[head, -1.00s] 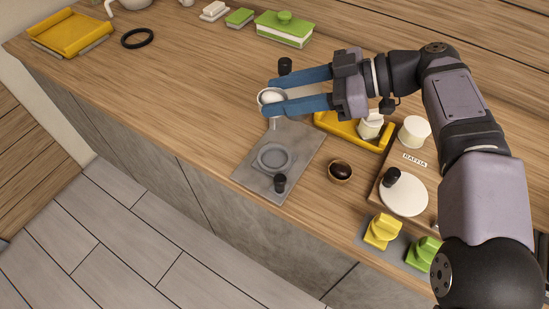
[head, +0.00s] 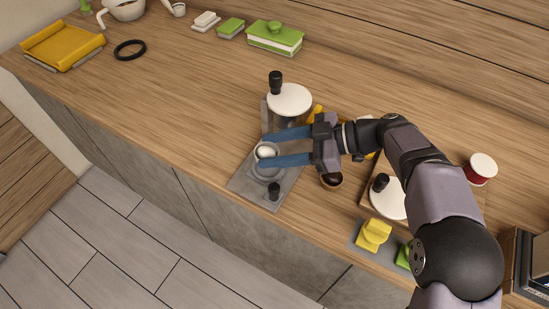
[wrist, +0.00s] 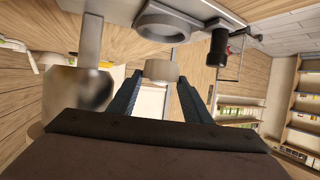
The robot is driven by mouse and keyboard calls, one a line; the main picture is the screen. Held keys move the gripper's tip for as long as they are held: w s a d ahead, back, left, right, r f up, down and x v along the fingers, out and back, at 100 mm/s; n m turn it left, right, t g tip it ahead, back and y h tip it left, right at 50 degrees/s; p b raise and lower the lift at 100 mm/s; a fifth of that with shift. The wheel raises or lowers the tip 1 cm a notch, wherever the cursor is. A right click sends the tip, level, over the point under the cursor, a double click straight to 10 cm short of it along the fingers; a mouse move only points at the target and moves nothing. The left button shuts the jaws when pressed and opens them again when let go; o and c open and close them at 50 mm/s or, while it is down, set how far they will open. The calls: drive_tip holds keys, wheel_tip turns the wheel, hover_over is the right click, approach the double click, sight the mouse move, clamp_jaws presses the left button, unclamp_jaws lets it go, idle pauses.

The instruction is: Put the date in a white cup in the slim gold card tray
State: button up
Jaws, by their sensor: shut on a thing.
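My gripper (head: 266,150) is shut on a small pale cup (head: 257,155) with a white, egg-like thing (head: 266,152) in it. The cup is over the round grey ring (head: 264,174) on a grey slab; I cannot tell if they touch. In the wrist view the cup (wrist: 161,70) sits between the fingertips, near the ring (wrist: 166,22). A slim yellow tray (head: 315,112) is mostly hidden behind my arm.
A black knob (head: 274,190) stands on the slab (head: 240,185). A white disc (head: 290,98) with a black-knobbed piece (head: 275,80) stands behind. A wider yellow tray (head: 62,46) and a black ring (head: 130,49) are far left. The counter's left middle is clear.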

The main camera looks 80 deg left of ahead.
sight(274, 171)
drive_tip(key=shift+f, duration=0.1)
drive_tip(key=shift+f, duration=2.25)
drive_tip(key=shift+f+b, duration=0.25)
drive_tip(key=shift+b, duration=0.05)
drive_tip(key=o, duration=1.1)
drive_tip(key=shift+r, duration=0.1)
drive_tip(key=shift+c, duration=0.2)
drive_tip(key=p, duration=0.2)
drive_tip(key=shift+r+p, duration=0.2)
drive_tip(key=shift+p, duration=0.2)
drive_tip(key=b+v, duration=0.4)
drive_tip(key=v, duration=0.2)
drive_tip(key=shift+s+d+f, duration=0.1)
drive_tip(key=shift+d, duration=0.05)
drive_tip(key=shift+w+d+r, duration=0.2)
drive_tip(key=shift+w+r, duration=0.1)
drive_tip(key=shift+w, duration=0.1)
drive_tip(key=shift+w+r, duration=0.1)
drive_tip(key=shift+c, duration=1.4)
